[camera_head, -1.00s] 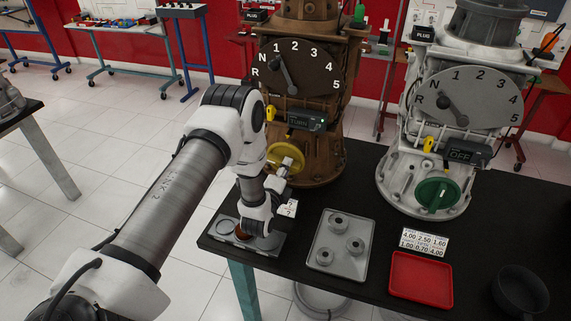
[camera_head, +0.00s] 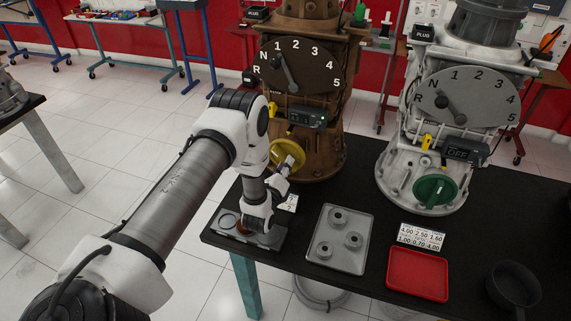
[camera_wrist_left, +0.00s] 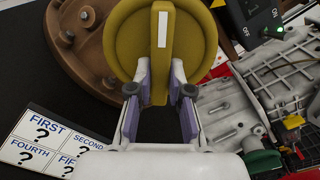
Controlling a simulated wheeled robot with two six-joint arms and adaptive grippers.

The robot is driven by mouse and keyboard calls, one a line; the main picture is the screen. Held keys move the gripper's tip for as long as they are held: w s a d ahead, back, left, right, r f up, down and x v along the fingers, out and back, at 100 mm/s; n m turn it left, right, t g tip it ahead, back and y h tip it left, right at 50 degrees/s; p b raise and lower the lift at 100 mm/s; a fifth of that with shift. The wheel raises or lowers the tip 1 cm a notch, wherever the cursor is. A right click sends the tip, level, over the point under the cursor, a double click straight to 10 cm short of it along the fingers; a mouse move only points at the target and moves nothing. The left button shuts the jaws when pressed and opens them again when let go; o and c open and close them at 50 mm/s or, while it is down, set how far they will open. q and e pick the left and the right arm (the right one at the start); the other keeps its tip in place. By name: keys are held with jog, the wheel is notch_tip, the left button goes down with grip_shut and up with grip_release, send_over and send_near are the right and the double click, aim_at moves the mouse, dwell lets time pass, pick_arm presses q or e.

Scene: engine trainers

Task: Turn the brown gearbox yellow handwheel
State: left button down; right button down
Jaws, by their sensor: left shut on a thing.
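The brown gearbox (camera_head: 330,110) stands at the table's back left, with a numbered dial and pointer on its front. Its yellow handwheel (camera_head: 294,147) is low on the front left, partly hidden by my left gripper (camera_head: 284,170). In the left wrist view the handwheel (camera_wrist_left: 201,30) fills the top middle, and its raised crossbar with a white stripe stands nearly upright. The left gripper (camera_wrist_left: 160,88) is shut on this crossbar, one finger on each side. My right gripper is not in view.
A grey gearbox (camera_head: 405,165) with a green handwheel (camera_head: 435,190) stands to the right. A grey tray with round parts (camera_head: 328,263), a red tray (camera_head: 418,274) and a dark pan (camera_head: 513,286) lie in front. A label card (camera_wrist_left: 50,140) lies near the gripper.

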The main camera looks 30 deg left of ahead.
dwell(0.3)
pick_arm(q)
jog(key=c, duration=1.1)
grip_release()
jog(key=v, duration=1.1)
jog(key=shift+s+f, duration=0.1)
jog(key=shift+s, duration=0.25)
